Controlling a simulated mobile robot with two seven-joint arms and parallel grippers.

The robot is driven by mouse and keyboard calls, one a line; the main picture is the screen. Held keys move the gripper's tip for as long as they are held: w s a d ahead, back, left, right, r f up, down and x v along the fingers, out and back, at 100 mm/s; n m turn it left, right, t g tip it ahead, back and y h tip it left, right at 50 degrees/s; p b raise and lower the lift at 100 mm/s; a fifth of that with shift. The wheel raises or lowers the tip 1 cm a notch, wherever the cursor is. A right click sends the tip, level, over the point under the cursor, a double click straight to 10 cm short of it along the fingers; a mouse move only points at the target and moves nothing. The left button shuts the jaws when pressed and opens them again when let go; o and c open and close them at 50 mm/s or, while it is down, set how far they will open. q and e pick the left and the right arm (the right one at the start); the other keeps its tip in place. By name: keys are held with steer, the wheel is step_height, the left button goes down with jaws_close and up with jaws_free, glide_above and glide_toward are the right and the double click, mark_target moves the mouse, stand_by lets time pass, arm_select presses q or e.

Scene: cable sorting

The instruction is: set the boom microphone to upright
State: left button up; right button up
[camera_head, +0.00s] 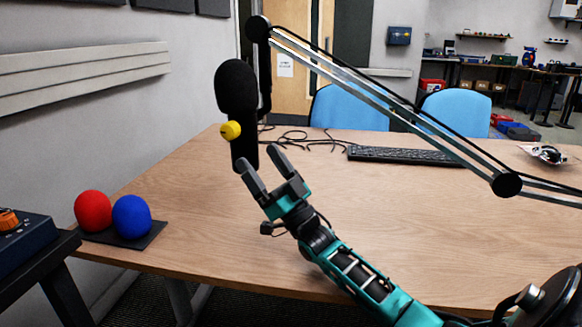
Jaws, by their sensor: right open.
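The boom microphone (237,88) hangs at the left end of its metal boom arm (390,105), above the far left part of the wooden table. Its black foam head points up, its dark body hangs below, and it looks close to upright with a slight tilt. A small yellow ball-shaped part (231,130) shows on its body. My right gripper (258,169) is open, with its fingertips just below and right of the microphone's lower end. Whether a finger touches the microphone, I cannot tell. My left gripper is not in view.
A red ball (93,210) and a blue ball (132,216) sit on a black pad at the table's left edge. A keyboard (405,156) and loose cables (300,138) lie at the back. The boom arm crosses the upper right.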

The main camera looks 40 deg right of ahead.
arm_select(q)
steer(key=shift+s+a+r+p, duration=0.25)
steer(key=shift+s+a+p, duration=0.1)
steer(key=shift+p, duration=0.4)
arm_select(e)
steer(key=s+d, duration=0.2)
steer(key=s, duration=0.5)
steer(key=shift+s, duration=0.4)
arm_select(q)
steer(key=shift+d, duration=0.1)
